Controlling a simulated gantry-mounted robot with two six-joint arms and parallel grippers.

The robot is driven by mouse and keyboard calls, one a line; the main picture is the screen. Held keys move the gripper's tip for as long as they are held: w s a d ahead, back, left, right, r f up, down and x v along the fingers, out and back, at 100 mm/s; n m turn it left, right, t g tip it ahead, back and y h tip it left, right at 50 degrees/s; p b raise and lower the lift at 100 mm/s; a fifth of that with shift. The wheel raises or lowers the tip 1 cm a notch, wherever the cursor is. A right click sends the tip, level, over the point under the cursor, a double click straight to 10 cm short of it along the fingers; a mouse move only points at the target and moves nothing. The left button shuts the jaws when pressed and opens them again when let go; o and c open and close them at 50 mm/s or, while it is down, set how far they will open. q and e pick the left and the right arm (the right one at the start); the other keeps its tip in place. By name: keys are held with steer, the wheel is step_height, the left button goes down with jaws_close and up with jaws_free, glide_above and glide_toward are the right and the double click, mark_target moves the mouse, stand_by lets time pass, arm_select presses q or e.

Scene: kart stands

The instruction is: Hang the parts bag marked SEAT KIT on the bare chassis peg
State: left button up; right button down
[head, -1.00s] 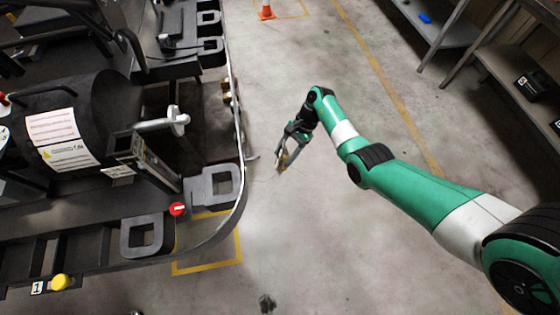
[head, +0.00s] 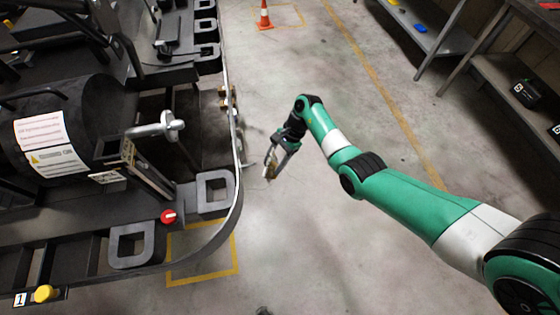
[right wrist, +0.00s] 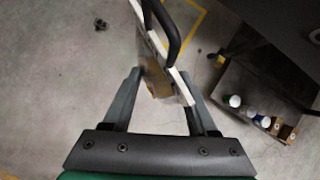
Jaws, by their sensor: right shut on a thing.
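My right gripper (head: 272,168) hangs over the floor just right of the kart's curved rail. It is shut on a small pale, yellowish-brown thing, likely the parts bag (right wrist: 157,70). In the right wrist view the bag is seen nearly edge-on between the fingers (right wrist: 160,95), with a white edge and a dark curved strip beside it. No SEAT KIT marking can be read. A short thin prong (head: 247,164) sticks out from the rail, close to the left of the gripper; I cannot tell if it is the chassis peg. My left gripper is not in view.
The dark kart (head: 75,215) fills the left side, with its curved rail (head: 238,130) nearest the gripper. Several small bottles (right wrist: 235,101) stand by it. An orange cone (head: 264,16) is far off. Shelves (head: 490,70) line the right. The floor between is clear.

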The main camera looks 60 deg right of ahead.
steer(key=shift+w+a+f+b, duration=0.2)
steer(key=shift+w+a+b, duration=0.45)
steer(key=shift+w+a, duration=0.05)
steer(key=shift+w+a+f+b, duration=0.25)
steer(key=shift+w+a+b, duration=0.35)
steer(key=shift+w+a, duration=0.05)
steer(key=shift+w+a+f+b, duration=0.2)
steer(key=shift+w+a+b, duration=0.45)
steer(key=shift+w+a, duration=0.05)
steer(key=shift+c, duration=0.6)
jaws_free()
steer(key=shift+r, duration=0.1)
